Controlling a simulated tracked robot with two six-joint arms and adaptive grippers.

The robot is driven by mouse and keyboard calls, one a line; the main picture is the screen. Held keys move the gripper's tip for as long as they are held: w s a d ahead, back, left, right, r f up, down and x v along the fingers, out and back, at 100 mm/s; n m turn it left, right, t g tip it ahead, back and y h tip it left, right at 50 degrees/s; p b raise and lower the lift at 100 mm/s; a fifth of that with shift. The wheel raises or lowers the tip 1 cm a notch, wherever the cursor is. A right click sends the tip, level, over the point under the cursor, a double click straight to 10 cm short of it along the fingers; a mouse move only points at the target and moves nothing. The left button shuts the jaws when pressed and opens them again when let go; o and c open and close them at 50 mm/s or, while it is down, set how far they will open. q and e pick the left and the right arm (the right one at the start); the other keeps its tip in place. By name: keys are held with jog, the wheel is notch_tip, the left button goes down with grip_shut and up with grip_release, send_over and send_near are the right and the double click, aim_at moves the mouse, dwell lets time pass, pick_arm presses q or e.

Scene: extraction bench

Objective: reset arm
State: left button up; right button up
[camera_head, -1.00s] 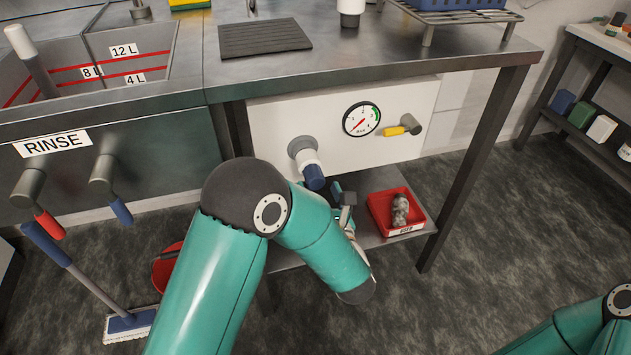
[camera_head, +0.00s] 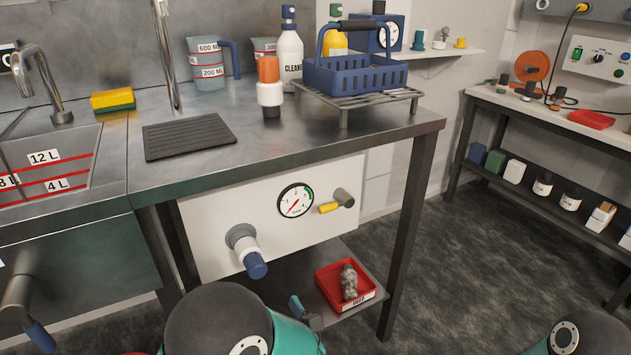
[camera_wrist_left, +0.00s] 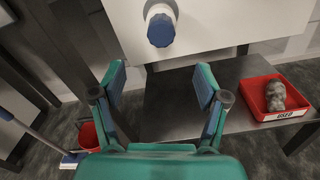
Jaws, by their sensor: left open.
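My left gripper (camera_wrist_left: 160,84) is open in the left wrist view, its two teal-and-blue fingers spread with nothing between them. It is in front of and below the blue-ended fitting (camera_wrist_left: 161,30) on the white panel, apart from it. In the head view, part of the left gripper (camera_head: 306,313) shows behind my left arm, low in the picture. The fitting also shows there (camera_head: 255,264). My right arm (camera_head: 582,337) shows only at the bottom right corner, and its gripper is out of view.
A red tray (camera_head: 368,298) holding a grey lump (camera_head: 348,282) stands on the low shelf (camera_head: 352,259). The panel has a gauge (camera_head: 295,201) and a yellow-handled valve (camera_head: 336,203). The bench (camera_head: 290,140) overhangs. A red bucket (camera_wrist_left: 91,135) stands on the floor.

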pick_arm(q)
jog(key=s+a+f+n+g, duration=0.2)
jog(key=s+a+f+g, duration=0.15)
jog(key=f, duration=0.25)
jog(key=s+a+f+n+g, duration=0.2)
jog(key=a+f+g, duration=0.2)
jog(key=f, duration=0.1)
jog(key=s+a+f+n+g+h, duration=0.1)
jog(key=s+f+n+g+h, duration=0.15)
jog(key=s+f+g, duration=0.45)
jog(key=s+a+f+n+g+h, duration=0.1)
jog(key=s+f+n+g, duration=0.25)
jog(key=s, duration=0.45)
jog(key=s+d+f+n+g+h, duration=0.2)
jog(key=s+d+f+n+h, duration=0.3)
jog(key=s+d+n+h, duration=0.5)
jog(key=w+a+f+n+t, duration=0.25)
jog(key=w+n+t, duration=0.35)
jog(key=w+n, duration=0.7)
notch_tip(320, 180, up, 32)
jog(key=s+d+n+p, duration=0.1)
jog(key=s+p, duration=0.1)
jog(key=p, duration=3)
